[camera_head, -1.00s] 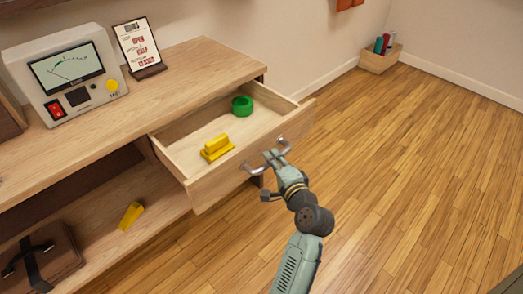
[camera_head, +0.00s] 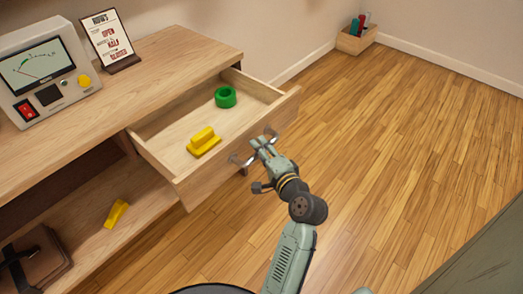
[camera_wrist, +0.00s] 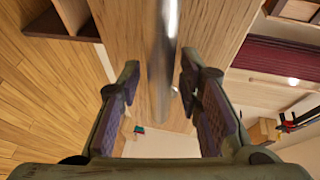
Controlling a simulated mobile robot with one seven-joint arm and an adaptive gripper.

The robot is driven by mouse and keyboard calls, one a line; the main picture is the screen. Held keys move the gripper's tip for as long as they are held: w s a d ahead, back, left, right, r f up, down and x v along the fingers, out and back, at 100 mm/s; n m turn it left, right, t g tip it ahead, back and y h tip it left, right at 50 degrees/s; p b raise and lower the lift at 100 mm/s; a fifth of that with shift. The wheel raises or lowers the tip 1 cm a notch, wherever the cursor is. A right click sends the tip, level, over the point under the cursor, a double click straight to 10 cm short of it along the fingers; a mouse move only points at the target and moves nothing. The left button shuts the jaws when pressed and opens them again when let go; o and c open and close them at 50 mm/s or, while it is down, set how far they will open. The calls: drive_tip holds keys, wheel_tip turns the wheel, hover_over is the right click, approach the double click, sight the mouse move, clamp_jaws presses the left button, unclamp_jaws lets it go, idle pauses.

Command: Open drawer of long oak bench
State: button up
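The long oak bench (camera_head: 150,65) runs along the wall at left. Its drawer (camera_head: 165,128) is pulled well out, with the inside showing. A metal bar handle (camera_head: 238,161) is on the drawer front; it also runs between my fingers in the wrist view (camera_wrist: 162,70). My gripper (camera_head: 263,147) is at the handle, with its fingers on either side of the bar. In the wrist view my gripper (camera_wrist: 160,88) has its fingers apart, with gaps seen beside the bar. A green ring (camera_head: 226,97) and a yellow block-like piece (camera_head: 203,142) lie in the drawer.
A meter box (camera_head: 45,72) and a sign (camera_head: 107,38) stand on the bench top. A yellow wedge (camera_head: 116,213) and brown bag (camera_head: 35,262) are on the lower shelf. A small wooden box (camera_head: 356,40) stands by the far wall. The wooden floor at right is clear.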

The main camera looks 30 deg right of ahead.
drive_tip(key=shift+s, duration=0.1)
drive_tip(key=s+r, duration=0.2)
drive_tip(key=s, duration=0.9)
drive_tip(key=shift+s+a, duration=0.25)
drive_tip(key=shift+s, duration=0.1)
